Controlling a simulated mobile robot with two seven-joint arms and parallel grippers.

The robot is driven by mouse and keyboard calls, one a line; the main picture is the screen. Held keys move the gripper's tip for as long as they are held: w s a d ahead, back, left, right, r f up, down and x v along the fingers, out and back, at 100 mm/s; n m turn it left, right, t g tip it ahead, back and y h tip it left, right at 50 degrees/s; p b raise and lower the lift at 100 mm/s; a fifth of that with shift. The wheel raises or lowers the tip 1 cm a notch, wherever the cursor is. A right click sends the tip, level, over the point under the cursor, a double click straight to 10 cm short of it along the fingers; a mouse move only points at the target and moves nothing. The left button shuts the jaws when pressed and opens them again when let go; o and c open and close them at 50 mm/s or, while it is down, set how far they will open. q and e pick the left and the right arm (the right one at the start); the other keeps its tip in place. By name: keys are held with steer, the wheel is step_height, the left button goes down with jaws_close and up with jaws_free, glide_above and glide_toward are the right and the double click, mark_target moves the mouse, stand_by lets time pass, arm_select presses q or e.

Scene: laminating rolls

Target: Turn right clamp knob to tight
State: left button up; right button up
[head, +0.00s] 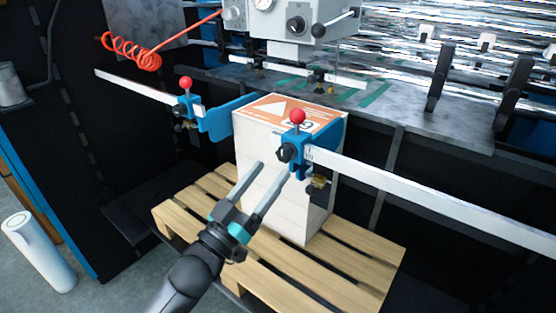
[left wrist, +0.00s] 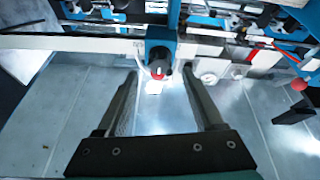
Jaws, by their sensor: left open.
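The right clamp (head: 304,150) is a blue block on a long white bar, with a red ball (head: 297,117) on top and a black knob (head: 286,153) on its near face. My left gripper (head: 276,167) is open, its two fingers pointing up toward this knob from just below and in front. In the left wrist view, my left gripper (left wrist: 160,71) is open, with a black and red part of the clamp (left wrist: 158,60) showing between the fingertips. I cannot tell whether the fingers touch it. The knob's setting is not readable. My right gripper is not in view.
A similar left clamp (head: 190,108) stands at the left. A white stack with an orange printed top (head: 285,112) stands between blue plates on a wooden pallet (head: 345,262). The white bar (head: 430,190) runs right. A grey machine ledge (head: 420,120) lies behind.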

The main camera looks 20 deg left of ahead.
mark_target(282, 157)
arm_select(q)
steer(key=shift+x, duration=2.15)
steer(key=shift+c, duration=0.2)
jaws_close()
